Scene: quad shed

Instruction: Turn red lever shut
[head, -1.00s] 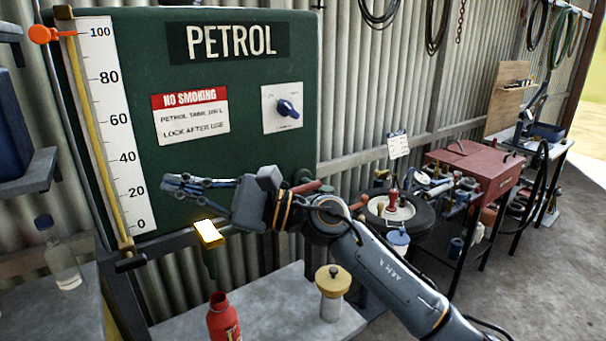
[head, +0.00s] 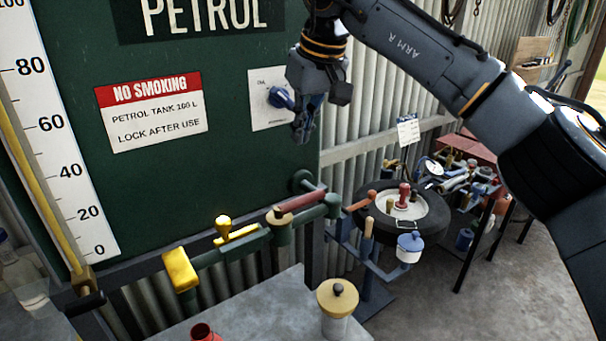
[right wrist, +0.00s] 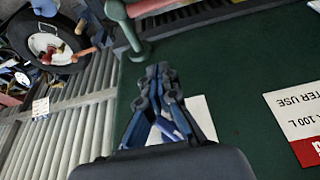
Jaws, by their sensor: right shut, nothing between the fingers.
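The red lever (head: 300,201) lies along the green pipe (head: 284,236) below the green petrol tank (head: 230,150), slanting up to the right from a tan hub cap. It also shows at the top edge of the right wrist view (right wrist: 150,5), partly cut off. My right gripper (head: 301,136) points down, shut and empty, in front of the tank's right side. It is above the red lever and apart from it. Its closed fingers (right wrist: 158,72) show in the right wrist view. My left gripper is not in view.
A blue knob (head: 279,97) on a white plate is right beside my right gripper and partly hidden by it.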

